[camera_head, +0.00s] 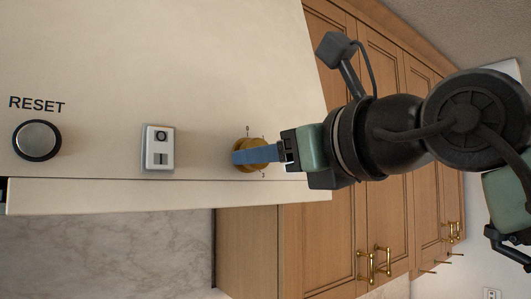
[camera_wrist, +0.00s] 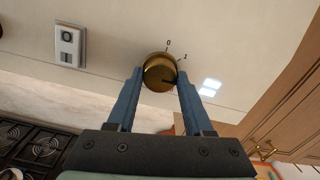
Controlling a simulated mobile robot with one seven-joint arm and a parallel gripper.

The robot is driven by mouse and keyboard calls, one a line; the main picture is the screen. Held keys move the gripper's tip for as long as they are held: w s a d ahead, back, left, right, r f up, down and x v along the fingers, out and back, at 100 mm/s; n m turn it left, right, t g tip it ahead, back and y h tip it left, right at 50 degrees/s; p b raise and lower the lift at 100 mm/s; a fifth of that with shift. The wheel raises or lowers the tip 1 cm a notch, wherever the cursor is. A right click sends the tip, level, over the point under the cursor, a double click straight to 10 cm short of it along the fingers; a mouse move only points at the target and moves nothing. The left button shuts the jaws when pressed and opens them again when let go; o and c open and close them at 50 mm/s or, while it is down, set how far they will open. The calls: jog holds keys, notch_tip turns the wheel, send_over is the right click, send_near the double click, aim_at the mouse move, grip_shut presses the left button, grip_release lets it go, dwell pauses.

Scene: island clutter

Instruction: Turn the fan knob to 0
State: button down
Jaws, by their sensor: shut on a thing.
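The fan knob is a round brass knob (camera_wrist: 160,72) on the cream hood panel. In the wrist view, the marks 0 and 1 show on the panel above it and to its upper right. A dark line on the knob's face points toward the lower right, roughly. My gripper (camera_wrist: 158,85) has its two blue fingers on either side of the knob, shut on it. In the head view, my gripper (camera_head: 238,156) reaches in from the right and its blue finger covers much of the knob (camera_head: 246,166).
A white rocker switch (camera_head: 158,148) and a round RESET button (camera_head: 37,140) sit left of the knob on the same panel. Wooden cabinets (camera_head: 375,220) stand to the right. In the wrist view, a stove (camera_wrist: 35,148) lies at lower left.

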jog(key=shift+f+n, duration=0.1)
jog(key=shift+n, duration=0.2)
jog(key=shift+d+r+n+b, duration=0.15)
jog(key=shift+n+b, duration=0.7)
jog(key=shift+n, duration=3.5)
jog(key=shift+a+r+n+b, duration=0.1)
jog(key=shift+n+b, duration=0.7)
jog(key=shift+n, duration=3.55)
jog(key=shift+r, duration=0.1)
jog(key=c, duration=0.6)
grip_release()
jog(key=o, duration=0.3)
jog(key=shift+w, duration=0.2)
jog(key=shift+s+f, duration=0.15)
jog(key=shift+f, duration=0.05)
